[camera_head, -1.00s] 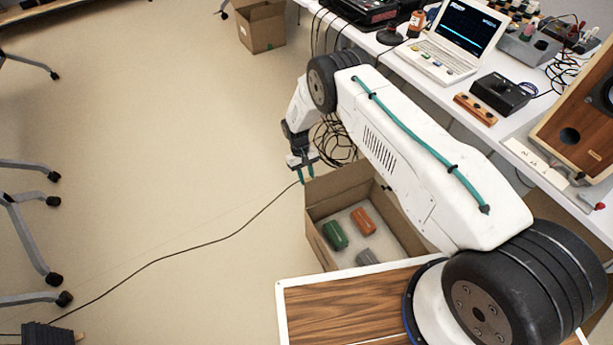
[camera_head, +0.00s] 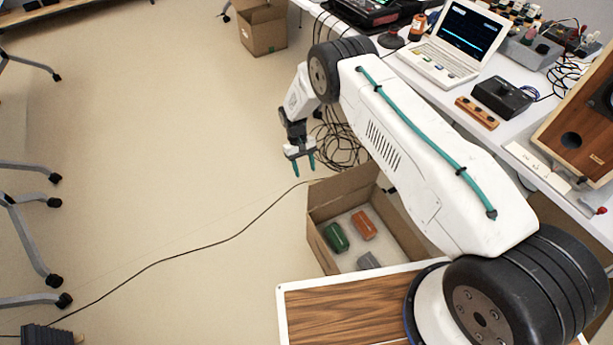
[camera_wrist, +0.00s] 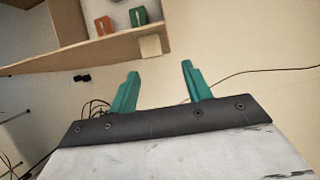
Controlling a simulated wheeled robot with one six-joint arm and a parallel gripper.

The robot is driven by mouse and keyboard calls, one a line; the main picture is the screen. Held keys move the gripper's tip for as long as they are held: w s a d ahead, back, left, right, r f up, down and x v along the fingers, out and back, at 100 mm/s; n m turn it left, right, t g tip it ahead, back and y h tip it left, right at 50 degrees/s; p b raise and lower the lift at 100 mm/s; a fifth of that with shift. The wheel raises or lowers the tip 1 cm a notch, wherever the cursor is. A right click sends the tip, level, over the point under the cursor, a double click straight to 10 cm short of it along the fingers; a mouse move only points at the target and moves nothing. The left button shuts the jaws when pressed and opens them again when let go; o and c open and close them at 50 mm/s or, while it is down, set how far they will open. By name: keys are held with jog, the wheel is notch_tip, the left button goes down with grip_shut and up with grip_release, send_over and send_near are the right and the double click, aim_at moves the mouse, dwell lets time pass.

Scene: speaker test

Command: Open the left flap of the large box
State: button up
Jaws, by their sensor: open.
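The large cardboard box (camera_head: 319,208) stands on the floor with its top open in the middle. I cannot make out a separate left flap in the head view. My gripper (camera_head: 305,166) is open and empty, pointing down by the box's far left corner, apart from it in the picture. In the wrist view, my gripper's teal fingers (camera_wrist: 160,72) have nothing between them. A cardboard panel of the box (camera_wrist: 85,54) crosses the upper left; whether it is wall or flap is unclear.
A white table with a laptop (camera_head: 457,43) and a black device (camera_head: 501,95) runs along the right. A wood-grain panel (camera_head: 340,315) lies in front of the box. The floor (camera_head: 170,170) to the left is mostly clear.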

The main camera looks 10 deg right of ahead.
jog(key=shift+v, duration=0.85)
